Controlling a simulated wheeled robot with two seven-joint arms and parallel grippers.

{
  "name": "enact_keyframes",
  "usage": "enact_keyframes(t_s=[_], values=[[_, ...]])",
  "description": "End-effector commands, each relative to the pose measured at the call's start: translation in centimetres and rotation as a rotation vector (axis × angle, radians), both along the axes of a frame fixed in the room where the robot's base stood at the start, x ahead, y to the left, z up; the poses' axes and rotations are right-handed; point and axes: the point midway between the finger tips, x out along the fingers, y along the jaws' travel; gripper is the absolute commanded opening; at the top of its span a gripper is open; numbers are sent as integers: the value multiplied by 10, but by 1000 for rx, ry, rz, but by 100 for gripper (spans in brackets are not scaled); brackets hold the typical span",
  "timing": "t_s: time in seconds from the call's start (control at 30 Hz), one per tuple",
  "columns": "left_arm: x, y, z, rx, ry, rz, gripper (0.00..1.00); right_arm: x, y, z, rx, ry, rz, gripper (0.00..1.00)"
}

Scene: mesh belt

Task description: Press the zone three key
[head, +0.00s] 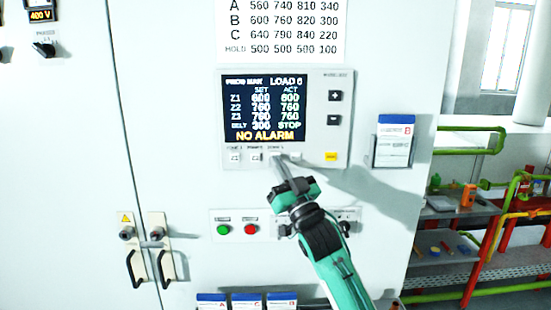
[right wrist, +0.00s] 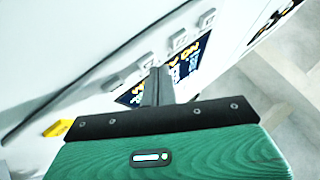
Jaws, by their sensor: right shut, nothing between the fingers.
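The control panel (head: 214,120) on the white cabinet has a row of small pale keys under its screen. The zone three key, third from the left, is mostly hidden behind the fingertips in the head view. In the right wrist view a pale key (right wrist: 146,61) shows right beside the fingertips. My right gripper (head: 278,162) is shut and empty, its tips at that third key; in the right wrist view the closed fingers (right wrist: 157,72) point at the key row. I cannot tell whether the tips touch the key. My left gripper is not in view.
The screen (head: 264,108) reads Z3 760 and NO ALARM. Below are a green button (head: 223,229) and a red button (head: 251,229). A card holder (head: 394,141) is at right.

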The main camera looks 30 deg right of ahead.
Motion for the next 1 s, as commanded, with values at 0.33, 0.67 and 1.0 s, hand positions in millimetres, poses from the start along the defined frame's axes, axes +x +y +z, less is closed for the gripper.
enact_keyframes(t_s=[0.33, 0.67, 1.0], values=[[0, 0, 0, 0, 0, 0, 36, 1, -1, 0, 0, 0, 0, 0], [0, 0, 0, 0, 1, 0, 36, 4, -3, 1, 0, -1, 0, 0], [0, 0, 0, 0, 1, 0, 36, 7, -4, 0, -1, -1, -1, 0]])
